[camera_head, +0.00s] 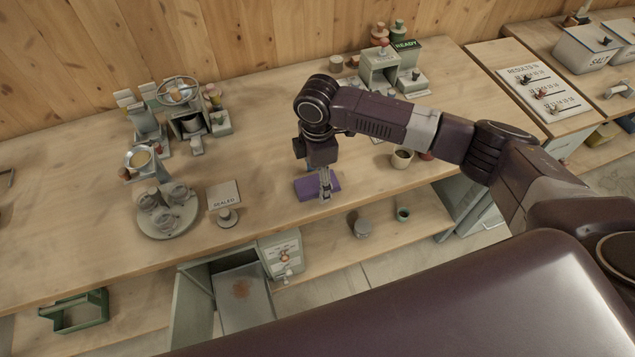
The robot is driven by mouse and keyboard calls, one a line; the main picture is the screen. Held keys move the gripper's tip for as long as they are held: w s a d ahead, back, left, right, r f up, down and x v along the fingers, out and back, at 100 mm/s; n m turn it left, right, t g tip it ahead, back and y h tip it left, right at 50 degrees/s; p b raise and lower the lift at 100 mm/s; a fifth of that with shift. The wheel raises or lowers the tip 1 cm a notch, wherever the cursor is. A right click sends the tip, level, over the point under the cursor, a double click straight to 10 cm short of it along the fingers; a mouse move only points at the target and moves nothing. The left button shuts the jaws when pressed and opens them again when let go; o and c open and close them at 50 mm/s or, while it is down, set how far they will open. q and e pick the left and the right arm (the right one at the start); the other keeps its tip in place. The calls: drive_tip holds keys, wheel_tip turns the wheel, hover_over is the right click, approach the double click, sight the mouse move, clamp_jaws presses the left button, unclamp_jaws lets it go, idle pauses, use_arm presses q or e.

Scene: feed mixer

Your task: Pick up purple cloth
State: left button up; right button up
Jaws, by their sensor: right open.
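The purple cloth (305,187) lies flat and folded on the wooden workbench (270,130), near its front edge. My right gripper (325,194) points down directly over the right part of the cloth and hides some of it. It is open, with nothing seen between its fingers. Whether the fingertips touch the cloth cannot be told. My left gripper is out of view.
A round tray (150,232) with metal cups and a "SEALED" sign (224,197) stand left of the cloth. A tan cup (401,158) stands to the right. A mixer-like device (186,118) is at back left. An open cabinet (195,310) is below the bench.

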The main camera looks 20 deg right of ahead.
sight(317, 182)
drive_tip(key=c, duration=1.2)
drive_tip(key=shift+c, duration=0.2)
drive_tip(key=shift+r, duration=0.15)
wheel_tip(317, 182, up, 20)
drive_tip(key=b, duration=0.3)
drive_tip(key=o, duration=0.5)
drive_tip(key=c, duration=0.4)
